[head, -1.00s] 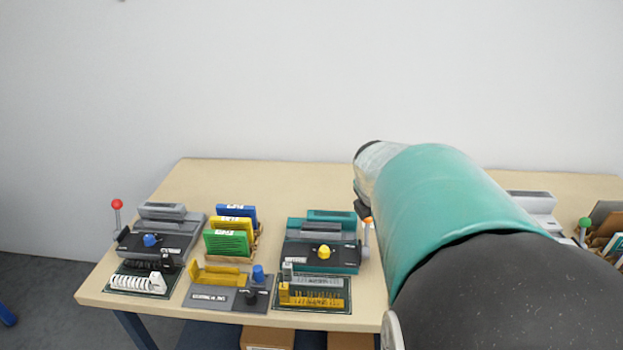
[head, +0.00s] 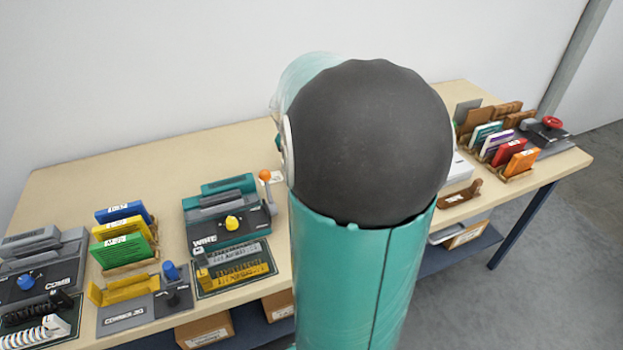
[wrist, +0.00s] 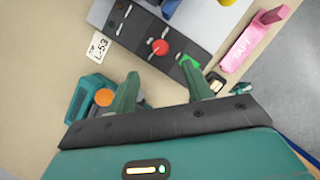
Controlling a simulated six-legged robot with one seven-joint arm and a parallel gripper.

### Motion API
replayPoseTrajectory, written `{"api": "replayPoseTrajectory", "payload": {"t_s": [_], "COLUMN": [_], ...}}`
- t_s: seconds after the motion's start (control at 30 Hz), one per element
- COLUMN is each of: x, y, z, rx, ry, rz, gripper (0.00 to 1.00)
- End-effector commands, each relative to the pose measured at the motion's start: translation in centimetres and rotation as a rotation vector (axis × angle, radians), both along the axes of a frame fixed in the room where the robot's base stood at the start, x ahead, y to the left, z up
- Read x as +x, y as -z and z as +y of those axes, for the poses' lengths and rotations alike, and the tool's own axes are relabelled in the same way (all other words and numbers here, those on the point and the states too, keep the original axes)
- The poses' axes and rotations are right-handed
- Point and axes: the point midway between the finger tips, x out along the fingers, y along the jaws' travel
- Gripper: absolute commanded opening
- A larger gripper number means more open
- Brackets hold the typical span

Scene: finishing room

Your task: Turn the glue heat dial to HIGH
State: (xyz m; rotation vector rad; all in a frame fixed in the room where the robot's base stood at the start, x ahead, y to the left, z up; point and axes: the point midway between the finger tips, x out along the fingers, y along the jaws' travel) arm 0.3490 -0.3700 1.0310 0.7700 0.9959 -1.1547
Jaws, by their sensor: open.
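I cannot make out a dial marked glue heat in either view. In the wrist view, a round red knob (wrist: 160,47) sits on a dark grey panel (wrist: 140,30) with small switches and a green patch beside it. I cannot tell whether this is the glue dial, and I cannot read its setting. My gripper (wrist: 160,86) is open and empty, its two green fingers apart below the red knob in the picture. In the head view my arm hides the gripper and the middle of the table.
The table (head: 110,160) holds a comb machine (head: 45,265), a wire machine (head: 228,215) with an orange-topped lever, and coloured booklets (head: 122,235). Racks (head: 500,150) and a red-knobbed device (head: 545,132) stand right. The wrist view shows a pink tape block (wrist: 253,40).

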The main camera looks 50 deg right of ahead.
Motion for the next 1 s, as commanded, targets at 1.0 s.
{"api": "replayPoseTrajectory", "payload": {"t_s": [1.0], "x": [1.4], "y": [9.6], "z": [-3.8], "rx": [-0.001], "ry": [0.003], "rz": [-0.001], "gripper": [0.35]}}
